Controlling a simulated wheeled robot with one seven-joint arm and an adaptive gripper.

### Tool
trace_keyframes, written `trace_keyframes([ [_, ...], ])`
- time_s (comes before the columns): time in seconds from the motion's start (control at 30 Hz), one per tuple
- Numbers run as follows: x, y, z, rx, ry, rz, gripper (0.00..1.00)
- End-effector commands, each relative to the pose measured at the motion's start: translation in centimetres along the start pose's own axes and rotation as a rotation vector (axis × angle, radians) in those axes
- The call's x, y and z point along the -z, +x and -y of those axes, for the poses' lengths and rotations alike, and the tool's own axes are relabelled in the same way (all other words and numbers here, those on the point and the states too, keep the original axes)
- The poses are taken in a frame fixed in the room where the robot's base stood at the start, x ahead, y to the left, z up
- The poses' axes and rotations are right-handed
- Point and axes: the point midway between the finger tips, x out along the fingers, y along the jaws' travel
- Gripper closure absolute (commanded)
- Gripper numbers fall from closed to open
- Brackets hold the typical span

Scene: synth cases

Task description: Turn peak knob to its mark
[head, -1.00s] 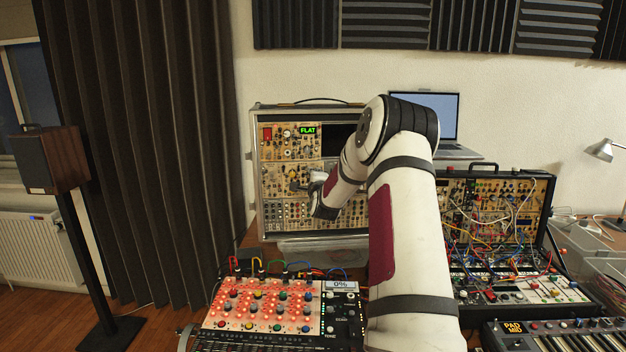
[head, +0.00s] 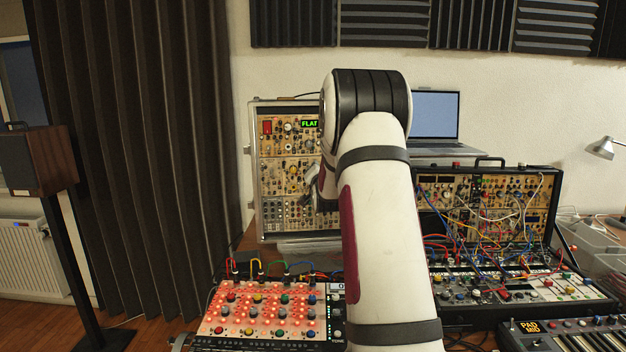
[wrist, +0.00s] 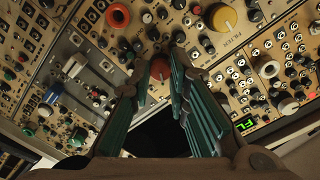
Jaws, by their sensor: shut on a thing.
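In the wrist view my gripper (wrist: 160,72) has its green-padded fingers closed on the sides of a red-orange knob (wrist: 159,68) on the tan synth panel. I cannot read this knob's label or see its mark, so I cannot tell from lettering that it is the peak knob.
In the head view a lit red control panel (head: 250,316) sits in front and a patched synth case (head: 553,200) at right. A laptop (head: 434,115) stands behind.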

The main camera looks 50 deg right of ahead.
Motion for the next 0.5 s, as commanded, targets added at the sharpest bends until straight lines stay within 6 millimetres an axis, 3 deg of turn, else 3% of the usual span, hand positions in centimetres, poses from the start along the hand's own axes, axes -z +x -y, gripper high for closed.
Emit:
trace_keyframes([
  [0.5, -0.54, 0.13, 0.06, -0.005, -0.489, -0.017, 1.00],
])
